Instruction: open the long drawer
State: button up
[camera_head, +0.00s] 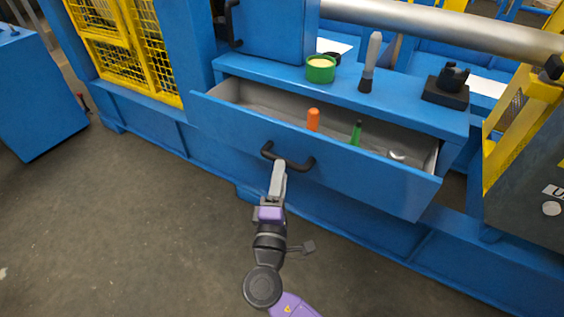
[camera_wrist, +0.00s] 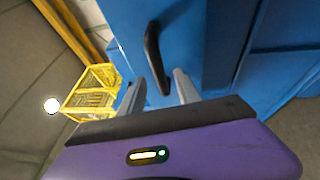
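The long drawer (camera_head: 330,166) is blue and stands pulled out of the blue machine frame, its grey inside showing. Its black bar handle (camera_head: 288,160) is on the front face. The handle also shows in the wrist view (camera_wrist: 153,50). My gripper (camera_head: 279,166) is at the handle, reaching it from the front. In the wrist view my gripper's two fingers (camera_wrist: 160,86) are apart, with part of the handle between them. A narrow gap seems to show on each side, so the fingers look open around the handle. Contact cannot be made out.
An orange-handled item (camera_head: 313,119) and a green one (camera_head: 356,132) are in the drawer. A green tin (camera_head: 321,69), a brush (camera_head: 371,62) and a black block (camera_head: 447,87) stand on the ledge above. Yellow mesh guards (camera_head: 125,45) are at left. Floor in front is clear.

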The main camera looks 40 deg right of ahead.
jog(key=v, duration=0.3)
jog(key=shift+s+a, duration=0.1)
dwell(0.4)
